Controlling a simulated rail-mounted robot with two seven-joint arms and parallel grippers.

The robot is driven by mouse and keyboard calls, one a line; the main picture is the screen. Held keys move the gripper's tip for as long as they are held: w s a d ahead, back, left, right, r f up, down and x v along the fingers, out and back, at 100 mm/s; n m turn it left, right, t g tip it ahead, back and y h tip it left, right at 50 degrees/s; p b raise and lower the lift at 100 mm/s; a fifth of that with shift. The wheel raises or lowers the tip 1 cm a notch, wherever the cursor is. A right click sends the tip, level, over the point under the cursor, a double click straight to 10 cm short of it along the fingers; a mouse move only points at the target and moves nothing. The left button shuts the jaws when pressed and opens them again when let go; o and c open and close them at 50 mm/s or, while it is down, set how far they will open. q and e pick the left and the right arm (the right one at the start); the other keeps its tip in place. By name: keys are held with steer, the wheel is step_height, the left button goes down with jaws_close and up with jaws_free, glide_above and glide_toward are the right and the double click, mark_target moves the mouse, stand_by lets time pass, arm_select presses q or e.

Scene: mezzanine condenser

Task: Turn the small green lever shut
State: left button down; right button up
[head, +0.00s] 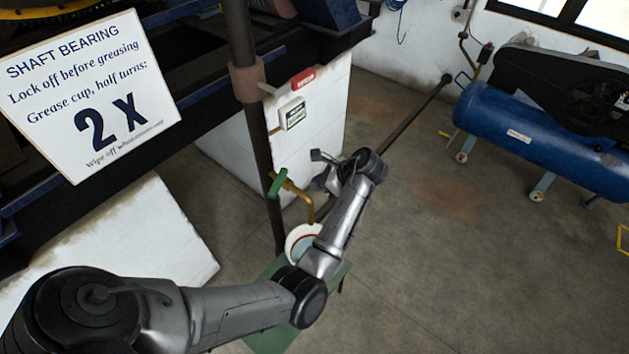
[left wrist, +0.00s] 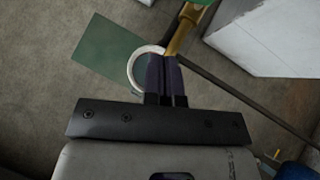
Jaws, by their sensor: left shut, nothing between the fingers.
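The small green lever (head: 277,183) sits on top of a brass tap (head: 298,191) that comes off a dark upright pipe. In the left wrist view only the edge of the green lever (left wrist: 204,2) shows at the top, above the brass tap (left wrist: 180,36). My left gripper (head: 322,181) is to the right of the lever, apart from it. In the left wrist view its two dark fingers (left wrist: 166,62) are together and empty, with their tips near the brass tap; I cannot tell whether they touch it. My right gripper is not in view.
A white round bucket (head: 300,238) stands under the tap on a green stand (head: 274,337). A "SHAFT BEARING" sign (head: 90,90) hangs left. A blue tank (head: 535,140) stands right; floor between is clear.

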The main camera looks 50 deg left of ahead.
mark_target(278, 183)
arm_select(q)
steer(key=s+a+r+x, duration=0.1)
steer(key=r+x, duration=0.1)
steer(key=x, duration=0.8)
steer(key=shift+a+f, duration=0.25)
steer(key=shift+a, duration=0.25)
steer(key=shift+s, duration=0.15)
